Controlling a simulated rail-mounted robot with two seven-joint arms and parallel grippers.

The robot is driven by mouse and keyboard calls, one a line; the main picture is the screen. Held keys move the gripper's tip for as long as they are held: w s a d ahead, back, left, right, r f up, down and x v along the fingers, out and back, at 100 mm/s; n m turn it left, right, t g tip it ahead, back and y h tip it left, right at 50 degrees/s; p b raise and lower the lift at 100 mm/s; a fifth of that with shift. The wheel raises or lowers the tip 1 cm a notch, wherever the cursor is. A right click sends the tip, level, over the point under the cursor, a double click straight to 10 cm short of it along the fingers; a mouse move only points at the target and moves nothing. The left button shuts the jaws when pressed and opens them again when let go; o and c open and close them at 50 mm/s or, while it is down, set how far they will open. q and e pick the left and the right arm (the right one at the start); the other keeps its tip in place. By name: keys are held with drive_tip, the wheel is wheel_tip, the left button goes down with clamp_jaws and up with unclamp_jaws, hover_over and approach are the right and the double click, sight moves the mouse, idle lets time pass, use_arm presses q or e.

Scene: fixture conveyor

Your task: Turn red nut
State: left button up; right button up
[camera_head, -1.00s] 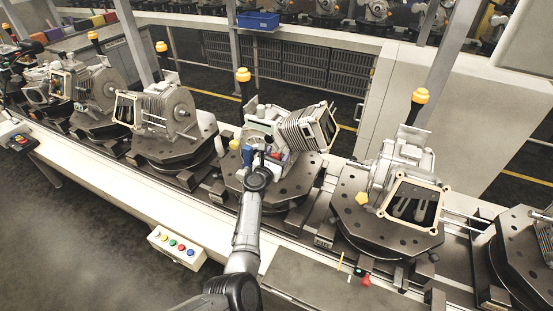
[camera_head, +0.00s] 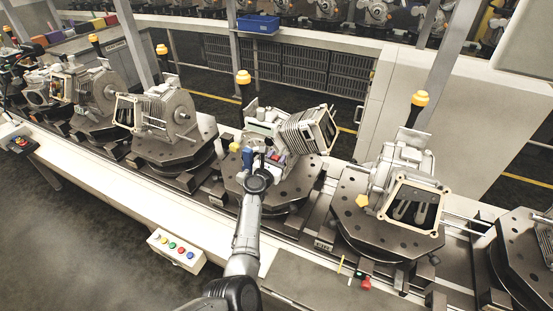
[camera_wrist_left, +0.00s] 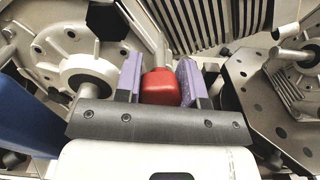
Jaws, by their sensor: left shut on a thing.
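The red nut (camera_wrist_left: 160,87) sits between the two purple fingers of my left gripper (camera_wrist_left: 160,80) in the left wrist view. The gripper is shut on it. A grey rod rises behind the nut, and the palm bar lies just below it. In the head view my left arm reaches from the bottom to the middle fixture, and my left gripper (camera_head: 277,160) is at the front of the machine part (camera_head: 312,128) there. The nut is small and mostly hidden in that view. My right gripper is out of view.
The part stands on a dark round fixture plate (camera_head: 285,203). Similar fixtures with motor housings (camera_head: 165,116) stand along the conveyor on both sides. Posts with yellow caps (camera_head: 243,77) rise behind. A button box (camera_head: 178,249) is at the front edge.

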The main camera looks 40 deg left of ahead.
use_arm(q)
drive_tip(key=m, duration=0.3)
drive_tip(key=shift+f+b, duration=0.1)
drive_tip(key=shift+b, duration=0.25)
drive_tip(key=m, duration=0.4)
drive_tip(key=shift+b, duration=0.3)
drive_tip(key=m, duration=1.1)
drive_tip(key=shift+m, duration=0.4)
drive_tip(key=m, duration=0.3)
drive_tip(key=shift+m, duration=0.3)
drive_tip(key=shift+m+p, duration=0.35)
drive_tip(key=shift+m, duration=0.45)
